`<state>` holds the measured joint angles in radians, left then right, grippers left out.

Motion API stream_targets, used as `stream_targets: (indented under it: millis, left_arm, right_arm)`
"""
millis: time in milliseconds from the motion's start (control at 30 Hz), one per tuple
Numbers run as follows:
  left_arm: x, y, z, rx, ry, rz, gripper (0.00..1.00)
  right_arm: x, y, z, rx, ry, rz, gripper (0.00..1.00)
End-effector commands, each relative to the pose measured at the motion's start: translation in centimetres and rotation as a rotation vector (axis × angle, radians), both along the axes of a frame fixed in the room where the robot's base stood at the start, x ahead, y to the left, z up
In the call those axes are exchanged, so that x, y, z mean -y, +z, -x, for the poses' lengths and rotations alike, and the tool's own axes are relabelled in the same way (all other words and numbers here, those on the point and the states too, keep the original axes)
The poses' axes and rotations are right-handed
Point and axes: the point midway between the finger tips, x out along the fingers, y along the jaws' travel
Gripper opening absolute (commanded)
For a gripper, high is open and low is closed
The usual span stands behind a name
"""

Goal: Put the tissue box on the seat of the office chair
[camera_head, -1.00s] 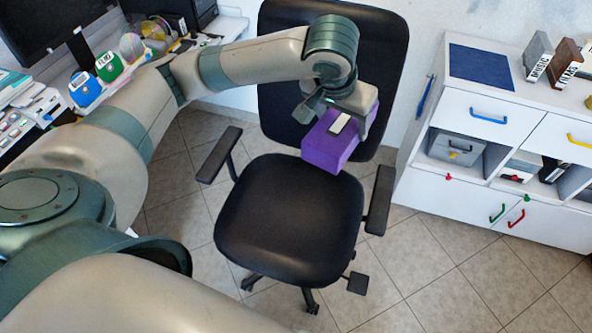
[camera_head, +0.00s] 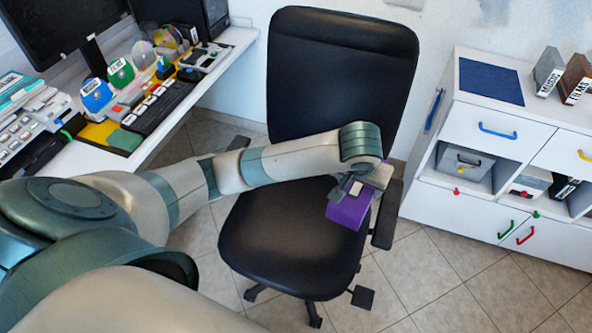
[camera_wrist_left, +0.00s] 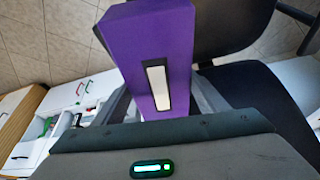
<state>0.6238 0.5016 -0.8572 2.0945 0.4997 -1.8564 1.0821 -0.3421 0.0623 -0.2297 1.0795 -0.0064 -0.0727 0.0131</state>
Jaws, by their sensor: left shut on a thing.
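The purple tissue box (camera_head: 348,211) is in my left gripper (camera_head: 358,190), over the right part of the black chair seat (camera_head: 285,238). In the left wrist view the box (camera_wrist_left: 152,40), with a pale slot on its face, sits between the fingers of my left gripper (camera_wrist_left: 160,100). My left gripper is shut on it. I cannot tell whether the box touches the seat, since the arm and gripper hide part of it. The office chair's backrest (camera_head: 340,75) stands behind the arm. My right gripper is not in view.
The chair's right armrest (camera_head: 386,222) is close beside the gripper and box. A white cabinet (camera_head: 485,170) with coloured handles stands at the right. A white desk (camera_head: 215,65) with a keyboard, discs and monitor is at the left. Tiled floor is open in front.

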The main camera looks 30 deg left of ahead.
Motion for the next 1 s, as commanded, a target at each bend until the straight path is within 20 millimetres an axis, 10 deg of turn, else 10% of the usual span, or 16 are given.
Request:
stream_targets:
  millis: [433,1000]
  left_arm:
    - [-0.3,-12.0,5.1,-0.004,0.120,0.001,0.41]
    - [-0.7,-14.1,6.3,0.002,0.141,0.001,0.41]
  right_arm:
    - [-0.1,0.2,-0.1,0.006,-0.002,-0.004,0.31]
    - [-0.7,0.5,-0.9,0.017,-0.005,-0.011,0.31]
